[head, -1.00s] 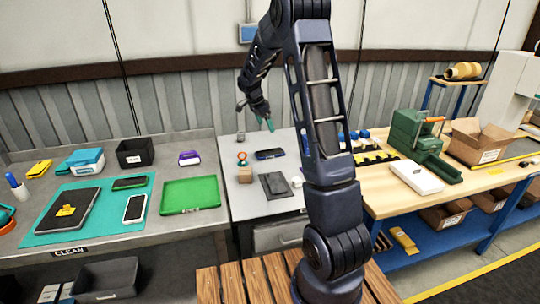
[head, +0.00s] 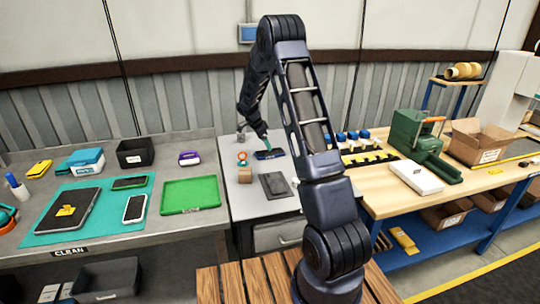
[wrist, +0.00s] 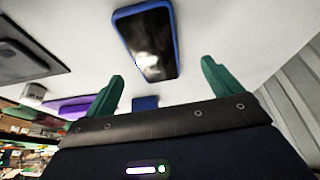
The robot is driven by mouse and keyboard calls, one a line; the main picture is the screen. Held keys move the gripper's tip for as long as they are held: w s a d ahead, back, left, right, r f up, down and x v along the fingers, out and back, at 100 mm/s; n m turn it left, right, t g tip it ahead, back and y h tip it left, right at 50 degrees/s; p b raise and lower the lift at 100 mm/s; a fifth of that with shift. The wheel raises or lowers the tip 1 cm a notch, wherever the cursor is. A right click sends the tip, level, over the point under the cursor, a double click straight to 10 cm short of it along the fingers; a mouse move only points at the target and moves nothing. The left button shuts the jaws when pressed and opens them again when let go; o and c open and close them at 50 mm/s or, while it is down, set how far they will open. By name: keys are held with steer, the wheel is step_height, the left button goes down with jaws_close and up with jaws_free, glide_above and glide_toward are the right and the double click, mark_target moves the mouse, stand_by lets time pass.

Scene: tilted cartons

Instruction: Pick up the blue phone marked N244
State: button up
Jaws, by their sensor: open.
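A phone with a blue edge and a dark screen (head: 272,155) lies on the light grey worktop in the middle of the head view. It also shows in the wrist view (wrist: 150,45), near the top centre, lying just beyond and between the fingertips. No N244 marking can be read on it. My gripper (head: 267,146) hangs over the phone in the head view, and its green fingers partly cover it. In the wrist view the two green fingers of my gripper (wrist: 161,75) stand wide apart with nothing between them. I cannot tell how high they are above the phone.
A green tray (head: 190,195) and a black bin (head: 135,153) are on the left bench. A white box (head: 417,177) is on the right bench.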

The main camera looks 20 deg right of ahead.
mark_target(268, 152)
steer(key=shift+s+x, duration=0.2)
steer(key=shift+x, duration=1.05)
steer(key=shift+s+x, duration=0.2)
steer(key=shift+x, duration=1.1)
steer(key=shift+a, duration=0.1)
steer(key=c, duration=1.2)
